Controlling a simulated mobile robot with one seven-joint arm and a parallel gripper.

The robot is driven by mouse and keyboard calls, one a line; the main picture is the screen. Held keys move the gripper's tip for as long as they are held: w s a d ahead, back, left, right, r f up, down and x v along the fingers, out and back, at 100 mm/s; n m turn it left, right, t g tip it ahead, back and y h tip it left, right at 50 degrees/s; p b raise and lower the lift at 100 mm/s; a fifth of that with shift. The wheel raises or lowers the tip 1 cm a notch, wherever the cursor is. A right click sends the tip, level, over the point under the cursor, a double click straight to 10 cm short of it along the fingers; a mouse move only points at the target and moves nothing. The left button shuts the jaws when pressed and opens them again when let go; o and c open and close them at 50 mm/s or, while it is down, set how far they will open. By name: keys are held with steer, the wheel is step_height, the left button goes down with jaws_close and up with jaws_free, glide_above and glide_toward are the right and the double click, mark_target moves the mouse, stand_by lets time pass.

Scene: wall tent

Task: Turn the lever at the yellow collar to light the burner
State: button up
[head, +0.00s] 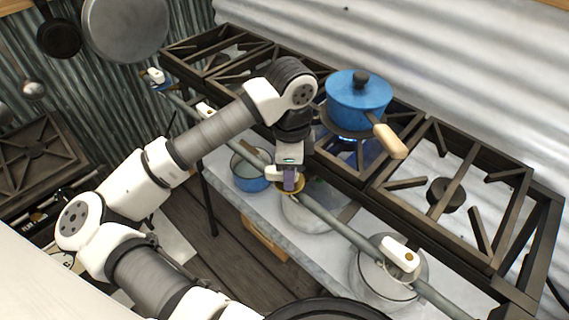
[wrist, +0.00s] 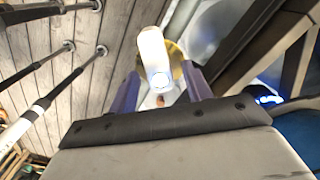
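The yellow collar (head: 291,188) sits on the grey gas pipe below the blue pot and is partly covered by my gripper (head: 289,181). In the wrist view the collar (wrist: 176,58) shows behind the white lever (wrist: 152,50). My gripper (wrist: 160,78) has its two purple fingers on either side of the lever, with a gap visible beside it, so it looks open around the lever. Blue flame (head: 346,138) shows at the burner under the blue pot (head: 358,95); a blue glow (wrist: 268,99) also shows in the wrist view.
The gas pipe (head: 340,228) runs along the stove front, with another white lever (head: 401,254) at right and more at left. Black grates (head: 470,170) lie behind it. A small blue pot (head: 250,170) and metal pots stand on the shelf below.

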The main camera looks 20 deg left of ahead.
stand_by(0.4)
steer(key=shift+r+p, duration=1.5)
steer(key=shift+r, duration=2)
step_height(320, 180, up, 14)
steer(key=b, duration=0.2)
